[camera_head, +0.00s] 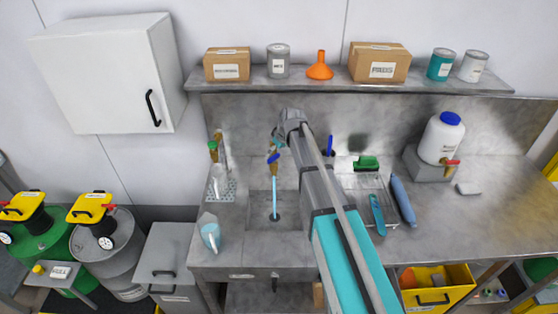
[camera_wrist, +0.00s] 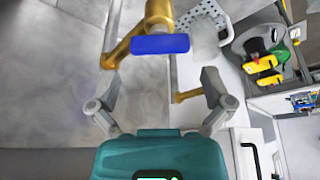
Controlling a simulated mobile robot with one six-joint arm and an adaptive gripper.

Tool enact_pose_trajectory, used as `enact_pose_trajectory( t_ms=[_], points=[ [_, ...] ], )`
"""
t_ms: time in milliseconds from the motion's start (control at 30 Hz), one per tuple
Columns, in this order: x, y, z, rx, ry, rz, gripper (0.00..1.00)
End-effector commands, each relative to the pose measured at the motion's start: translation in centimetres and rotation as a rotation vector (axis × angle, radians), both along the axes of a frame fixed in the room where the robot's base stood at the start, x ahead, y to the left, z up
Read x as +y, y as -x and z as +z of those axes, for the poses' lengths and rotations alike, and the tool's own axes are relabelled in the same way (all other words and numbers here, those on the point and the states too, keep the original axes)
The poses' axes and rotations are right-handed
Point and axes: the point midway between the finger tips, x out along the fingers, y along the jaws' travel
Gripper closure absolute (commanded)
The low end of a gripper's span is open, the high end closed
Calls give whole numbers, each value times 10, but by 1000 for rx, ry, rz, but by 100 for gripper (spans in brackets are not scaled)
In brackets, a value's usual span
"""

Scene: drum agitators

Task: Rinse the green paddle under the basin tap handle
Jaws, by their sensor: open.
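The basin tap shows its blue handle (camera_head: 273,157) above the sink (camera_head: 258,208). A blue stream runs from below the tap down to the drain. In the wrist view the blue handle (camera_wrist: 160,44) sits on a brass tap body (camera_wrist: 158,14), just beyond my fingertips. My gripper (camera_wrist: 162,80) is open and empty, its fingers spread on either side of the line to the handle. In the head view my gripper (camera_head: 279,142) is small and partly hidden by my arm. A green block-like object (camera_head: 366,162) lies behind the rack; I cannot tell whether it is the paddle.
Right of the sink, a wire rack (camera_head: 352,182) holds a teal scoop-like tool (camera_head: 378,212), beside a blue roll-shaped item (camera_head: 403,200). A green-handled tap (camera_head: 212,146) and clear vessel (camera_head: 219,180) stand left. A shelf (camera_head: 340,84) runs above. The right counter has free room.

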Motion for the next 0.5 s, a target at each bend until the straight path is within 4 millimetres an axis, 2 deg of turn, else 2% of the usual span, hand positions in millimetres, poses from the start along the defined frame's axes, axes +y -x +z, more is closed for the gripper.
enact_pose_trajectory(
  t_ms=[33,200,500],
  points=[
    [1,-2,-8,0,0,0,0],
    [5,-5,-20,0,0,-1,0],
    [9,-10,-33,0,0,-1,0]
  ],
)
